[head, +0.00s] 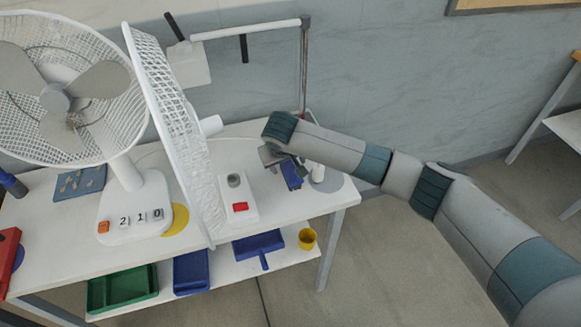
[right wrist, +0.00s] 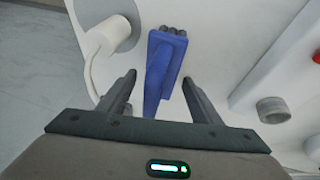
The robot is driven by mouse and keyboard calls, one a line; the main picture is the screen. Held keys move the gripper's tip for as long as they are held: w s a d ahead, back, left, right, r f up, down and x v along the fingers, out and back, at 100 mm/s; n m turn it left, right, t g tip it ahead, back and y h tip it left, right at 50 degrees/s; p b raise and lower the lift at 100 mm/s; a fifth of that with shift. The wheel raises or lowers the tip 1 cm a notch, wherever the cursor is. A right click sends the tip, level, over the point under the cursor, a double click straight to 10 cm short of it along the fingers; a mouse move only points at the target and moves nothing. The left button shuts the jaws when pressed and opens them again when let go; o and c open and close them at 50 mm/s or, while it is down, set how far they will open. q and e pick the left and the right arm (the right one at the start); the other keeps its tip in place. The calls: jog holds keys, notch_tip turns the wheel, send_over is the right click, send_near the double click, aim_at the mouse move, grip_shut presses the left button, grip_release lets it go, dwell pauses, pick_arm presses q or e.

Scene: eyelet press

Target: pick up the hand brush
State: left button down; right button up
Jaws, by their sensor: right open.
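The hand brush (head: 291,175) is blue and lies on the white table near its right end, partly hidden by my right arm. In the right wrist view the brush (right wrist: 163,62) shows its blue handle pointing toward my gripper, with dark bristle tufts at the far end. My right gripper (head: 272,156) is over the table at the brush. In the right wrist view its two fingers (right wrist: 158,80) are apart, one on each side of the handle, with gaps visible; it holds nothing. My left gripper is not in view.
A white fan (head: 57,98) and a tilted mesh guard (head: 180,130) stand left. A white device with a red button (head: 239,206) is just left of the brush. A lamp stand (head: 304,70) rises behind. The lower shelf holds a blue dustpan (head: 258,245) and yellow cup (head: 307,238).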

jog(key=shift+c, duration=0.7)
jog(key=c, duration=1.1)
jog(key=shift+w+r+b, duration=0.1)
jog(key=shift+r+b, duration=0.25)
jog(key=shift+r, duration=0.2)
grip_shut()
notch_tip(320, 180, up, 8)
jog(key=shift+f+b, duration=0.25)
jog(key=shift+b, duration=0.9)
jog(key=shift+r, duration=0.65)
